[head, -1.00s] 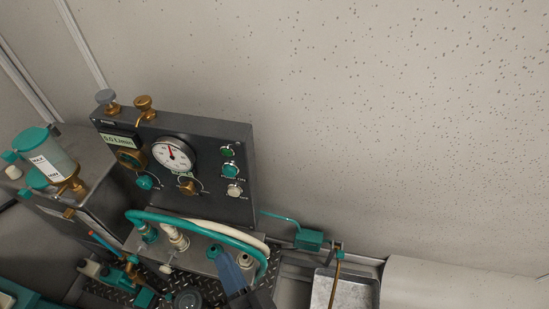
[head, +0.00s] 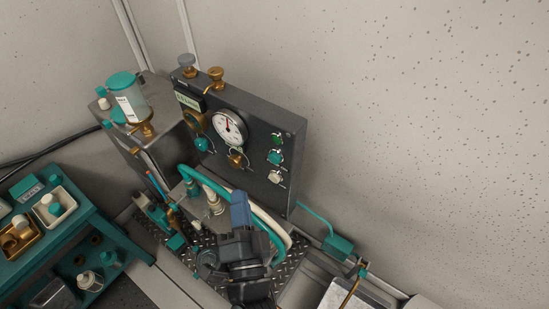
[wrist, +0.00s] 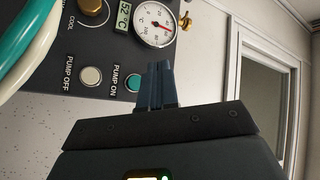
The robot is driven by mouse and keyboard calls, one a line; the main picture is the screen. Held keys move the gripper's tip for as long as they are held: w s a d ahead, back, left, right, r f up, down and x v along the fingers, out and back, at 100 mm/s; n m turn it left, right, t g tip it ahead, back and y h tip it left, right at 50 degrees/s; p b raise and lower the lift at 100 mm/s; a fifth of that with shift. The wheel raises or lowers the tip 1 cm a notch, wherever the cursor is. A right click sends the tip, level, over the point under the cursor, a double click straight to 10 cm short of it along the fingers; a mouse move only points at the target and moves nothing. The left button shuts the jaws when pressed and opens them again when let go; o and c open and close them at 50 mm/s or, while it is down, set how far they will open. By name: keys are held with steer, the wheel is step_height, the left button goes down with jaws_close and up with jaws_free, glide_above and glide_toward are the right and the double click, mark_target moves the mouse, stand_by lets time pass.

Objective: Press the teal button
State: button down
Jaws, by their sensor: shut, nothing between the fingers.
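The teal button (head: 275,157) is on the dark upright panel (head: 255,170), in a column between a green button (head: 277,139) above and a white button (head: 275,177) below. In the wrist view the teal button (wrist: 133,82) has the label PUMP ON and is partly hidden by my fingers. My gripper (head: 240,196) is shut and empty, with blue fingers in front of the panel, left of and below the buttons in the head view. In the wrist view my fingertips (wrist: 161,66) overlap the button's right edge; I cannot tell the gap to the panel.
Teal and cream hoses (head: 265,222) curve close around my gripper. A round gauge (head: 229,127) and brass knobs (head: 236,159) are on the panel. A teal rack with bins (head: 100,240) stands at left. A metal tray (head: 345,296) lies at lower right.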

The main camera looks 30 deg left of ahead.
mark_target(275, 157)
steer(key=w+b, duration=0.5)
steer(key=w, duration=0.3)
steer(key=shift+d+b, duration=0.3)
steer(key=shift+b, duration=0.1)
steer(key=shift+w, duration=0.15)
stand_by(1.6)
steer(key=shift+w+b, duration=0.35)
steer(key=shift+b, duration=0.1)
steer(key=shift+w+b, duration=0.45)
steer(key=shift+b, duration=0.05)
stand_by(0.7)
steer(key=shift+s, duration=0.1)
steer(key=shift+s+p, duration=0.8)
steer(key=shift+p, duration=0.15)
